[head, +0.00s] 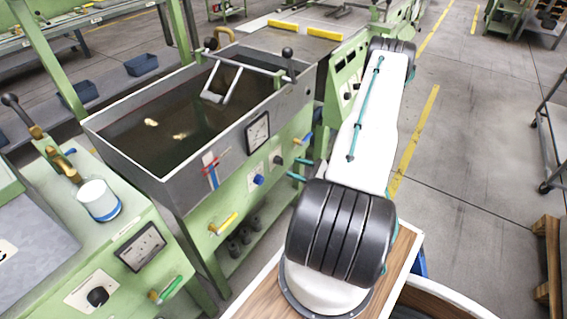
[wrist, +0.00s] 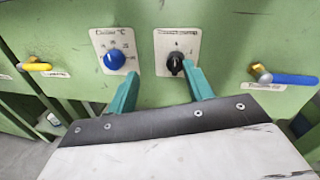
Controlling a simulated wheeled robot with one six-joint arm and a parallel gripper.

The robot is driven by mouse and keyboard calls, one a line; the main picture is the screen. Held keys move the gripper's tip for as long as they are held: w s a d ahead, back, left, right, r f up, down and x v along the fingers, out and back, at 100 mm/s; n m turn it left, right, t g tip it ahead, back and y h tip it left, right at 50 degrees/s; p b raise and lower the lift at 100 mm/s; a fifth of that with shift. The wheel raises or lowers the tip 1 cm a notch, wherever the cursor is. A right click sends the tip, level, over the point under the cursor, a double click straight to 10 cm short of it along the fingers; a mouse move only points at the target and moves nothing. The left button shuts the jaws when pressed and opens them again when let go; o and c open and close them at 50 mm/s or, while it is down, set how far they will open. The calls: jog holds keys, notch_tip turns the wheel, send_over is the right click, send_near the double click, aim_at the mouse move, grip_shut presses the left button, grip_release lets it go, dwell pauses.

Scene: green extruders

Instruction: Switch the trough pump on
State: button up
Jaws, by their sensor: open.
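The water trough (head: 128,173) is a grey tank on a green frame. Its front panel has a black rotary knob (wrist: 175,64) on a white plate with a small, hard-to-read label; it also shows in the head view (head: 278,160). The knob's setting is too small to read surely. My gripper (wrist: 160,70) is open, with two teal fingers toward the panel. In the wrist view the black knob lies between the fingertips, close to the right one; contact cannot be told. In the head view my gripper (head: 300,169) is just right of the knob.
A blue dial knob (wrist: 114,60) sits left of the black knob. A yellow-handled valve (wrist: 36,66) is further left and a blue-handled valve (wrist: 290,79) juts out at right. A gauge (head: 257,132) is above. The aisle floor (head: 460,190) at right is clear.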

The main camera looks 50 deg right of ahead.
aim_at(279, 161)
jog(key=w+f+m+h, duration=0.1)
jog(key=w+h, duration=0.1)
jog(key=w, duration=0.5)
jog(key=shift+w+d+f, duration=0.15)
jog(key=shift+d+f, duration=0.2)
jog(key=shift+f, duration=0.05)
jog(key=c, duration=1)
